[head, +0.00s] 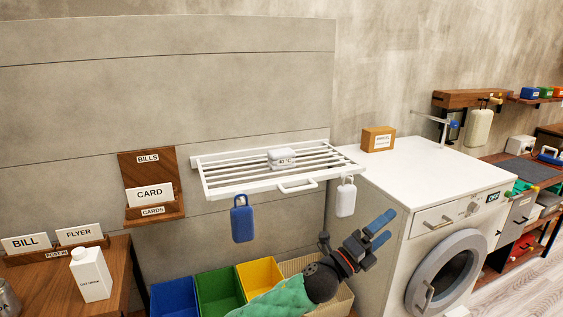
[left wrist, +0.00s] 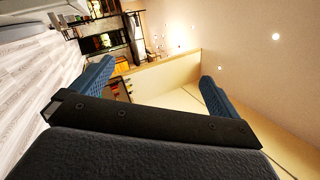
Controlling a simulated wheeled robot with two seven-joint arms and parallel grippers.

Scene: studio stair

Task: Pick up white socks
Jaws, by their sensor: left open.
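A small white bundle (head: 281,158) with a label lies on the slatted white wall rack (head: 210,190). It looks like folded socks, but it is too small to be sure. My left gripper (head: 384,228) is open and empty. It is to the right of and below the rack, in front of the white washing machine's left side. In the left wrist view its two blue fingers (left wrist: 155,75) stand wide apart with nothing between them, and no socks show there. My right gripper is not in view.
A blue tag-like item (head: 242,218) and a white one (head: 345,197) hang below the rack's front. Blue, green and yellow bins (head: 259,278) stand below. The washing machine (head: 430,170) has a small box (head: 378,139) on top. A white carton (head: 90,274) stands at left.

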